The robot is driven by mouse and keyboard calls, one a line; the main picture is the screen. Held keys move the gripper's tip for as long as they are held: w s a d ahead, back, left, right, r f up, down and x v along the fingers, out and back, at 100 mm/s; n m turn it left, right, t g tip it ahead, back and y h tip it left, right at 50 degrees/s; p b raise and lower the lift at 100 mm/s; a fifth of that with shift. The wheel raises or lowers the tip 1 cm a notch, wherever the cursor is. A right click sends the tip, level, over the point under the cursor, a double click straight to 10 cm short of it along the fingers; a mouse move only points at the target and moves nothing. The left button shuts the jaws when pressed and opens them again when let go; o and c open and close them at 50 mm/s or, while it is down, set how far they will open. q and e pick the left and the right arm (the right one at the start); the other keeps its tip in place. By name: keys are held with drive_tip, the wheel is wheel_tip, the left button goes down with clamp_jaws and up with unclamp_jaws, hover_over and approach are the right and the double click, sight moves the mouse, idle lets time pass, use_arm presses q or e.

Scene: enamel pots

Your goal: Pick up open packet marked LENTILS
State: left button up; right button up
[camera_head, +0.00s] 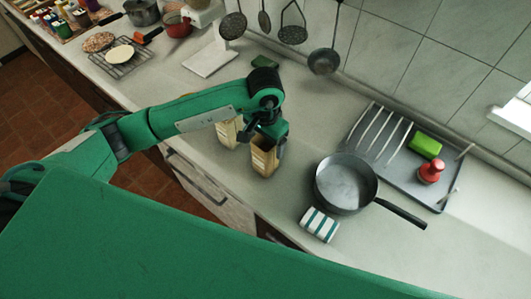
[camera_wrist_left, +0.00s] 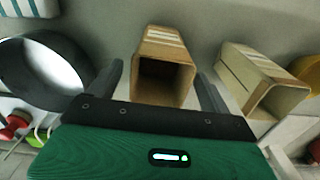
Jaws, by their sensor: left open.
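Two tan open packets stand on the counter. The nearer packet (camera_head: 264,160) is under my left gripper (camera_head: 267,140); the other packet (camera_head: 228,134) stands to its left. In the left wrist view, the nearer packet (camera_wrist_left: 164,50) is between the two open fingers of my left gripper (camera_wrist_left: 160,84), its dark open mouth facing the camera. The other packet (camera_wrist_left: 257,80) is to the right, outside the fingers. Pale label bands show, but I cannot read which packet says LENTILS. I cannot tell whether the fingers touch the packet. My right gripper is not in view.
A steel frying pan (camera_head: 341,184) and a striped folded cloth (camera_head: 320,225) lie right of the packets. Behind the pan is a grey rack tray (camera_head: 437,198) with a green sponge (camera_head: 425,145) and red-handled brush (camera_head: 431,171). Ladles (camera_head: 324,62) hang above.

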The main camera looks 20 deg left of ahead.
use_arm(q)
drive_tip(key=shift+c, duration=0.2)
drive_tip(key=c, duration=1.6)
drive_tip(key=shift+c, duration=0.2)
